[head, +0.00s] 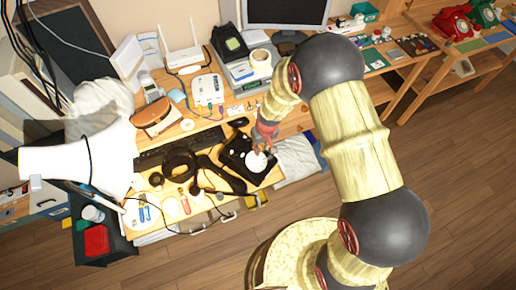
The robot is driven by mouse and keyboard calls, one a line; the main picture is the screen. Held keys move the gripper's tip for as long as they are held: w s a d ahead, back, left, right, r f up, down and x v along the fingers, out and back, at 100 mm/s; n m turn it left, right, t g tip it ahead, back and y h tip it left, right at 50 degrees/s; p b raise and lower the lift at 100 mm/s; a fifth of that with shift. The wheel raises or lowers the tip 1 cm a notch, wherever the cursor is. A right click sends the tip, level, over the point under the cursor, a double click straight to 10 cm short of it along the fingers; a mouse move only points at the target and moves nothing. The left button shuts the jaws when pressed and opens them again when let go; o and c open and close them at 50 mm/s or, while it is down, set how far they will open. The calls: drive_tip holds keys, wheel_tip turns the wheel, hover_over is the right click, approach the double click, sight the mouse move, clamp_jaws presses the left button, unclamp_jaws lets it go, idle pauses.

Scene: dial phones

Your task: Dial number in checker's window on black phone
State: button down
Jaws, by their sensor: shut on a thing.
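The black phone (237,152) stands at the right end of the cluttered wooden desk, with a round white dial (257,163) on its top. My gripper (258,149) reaches down from above, with its reddish fingers at the upper edge of the dial. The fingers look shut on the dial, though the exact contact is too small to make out. A long black piece that looks like the handset (221,178) lies left of the phone. The checker's window and its number cannot be made out.
A black keyboard (180,147), a coiled black ring (180,163) and small tools crowd the desk left of the phone. A white router (184,57) and a monitor (287,12) stand behind. Red (452,22) and green phones are far right. Open floor lies right.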

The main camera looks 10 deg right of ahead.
drive_tip(key=shift+s+d+f+b, duration=0.2)
drive_tip(key=shift+d+b, duration=0.25)
drive_tip(key=shift+d, duration=0.1)
idle(0.4)
drive_tip(key=shift+s+d+f+b, duration=0.25)
drive_tip(key=shift+s+d+b, duration=0.15)
drive_tip(key=shift+d+b, duration=0.05)
